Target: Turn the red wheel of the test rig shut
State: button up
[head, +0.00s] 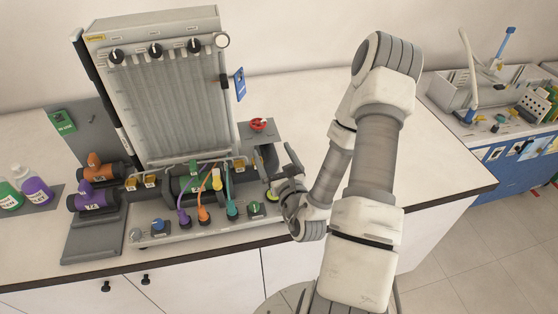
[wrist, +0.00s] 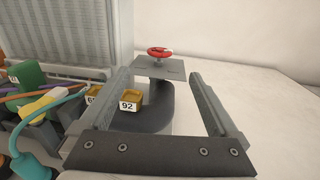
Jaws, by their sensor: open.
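In the wrist view the red wheel (wrist: 160,52) lies straight ahead, beyond and between my fingertips. My gripper (head: 275,152) is open and empty, in front of the wheel and apart from it. In the wrist view my gripper (wrist: 163,75) shows two grey fingers spread wide. A dark curved pipe (wrist: 155,112) leads up to the wheel's block between the fingers. The wheel's far side is hidden.
Orange and purple cylinders (head: 97,198) and bottles (head: 37,189) are farther left. The white counter (head: 400,160) right of the rig is clear. A blue cart (head: 520,160) stands at the right.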

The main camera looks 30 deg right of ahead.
jog(key=shift+s+a+p, duration=0.25)
jog(key=shift+s+p, duration=0.85)
jog(key=shift+s, duration=0.1)
jog(key=shift+s+a+p, duration=0.2)
jog(key=shift+s+p, duration=0.85)
jog(key=shift+s, duration=0.1)
